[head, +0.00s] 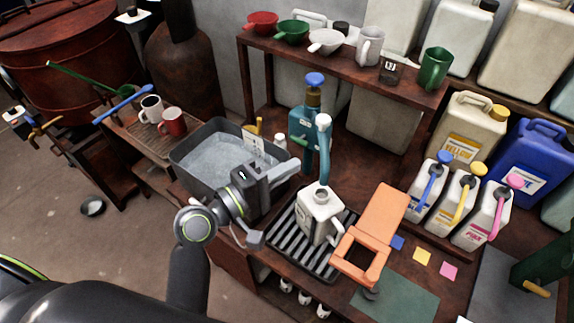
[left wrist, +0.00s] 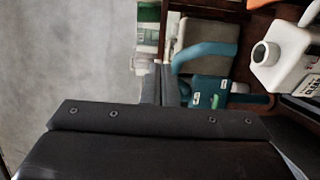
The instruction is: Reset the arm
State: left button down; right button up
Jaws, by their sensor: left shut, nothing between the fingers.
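My left gripper (head: 286,169) is over the right edge of the grey water basin (head: 185,165), its fingers shut and empty. In the left wrist view its fingers (left wrist: 161,84) show together, with nothing between them. A white open-necked jug (head: 318,214) stands on the black slatted drain grate (head: 287,240), just right of the gripper and apart from it. The jug also shows in the left wrist view (left wrist: 285,58). The teal pump with a blue knob (head: 306,125) stands behind the gripper. My right gripper is not in view.
An orange stand (head: 383,213) is right of the jug. Three white jugs with blue, yellow and pink pumps (head: 463,198) stand further right. A shelf (head: 340,60) with bowls and mugs is behind. Two mugs (head: 172,122) stand on a tray left of the basin.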

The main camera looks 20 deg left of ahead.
pick_arm(q)
jog(key=shift+f, duration=0.1)
jog(key=s+a+f+m+g+y, duration=0.3)
jog(key=s+a+f+y, duration=0.15)
jog(key=f, duration=0.25)
jog(key=s+a+f+m+g+y, duration=0.3)
jog(key=s+a+f, duration=0.2)
jog(key=f, duration=0.2)
jog(key=s+a+f+m+g+y, duration=0.4)
jog(key=s+a+f+y, duration=0.1)
jog(key=s+a, duration=0.55)
notch_tip(320, 180, down, 25)
jog(key=a+g, duration=0.2)
jog(key=s+d+f+g+b, duration=0.1)
jog(key=s+f, duration=1.5)
jog(key=shift+d+f, duration=0.35)
jog(key=shift+d, duration=0.05)
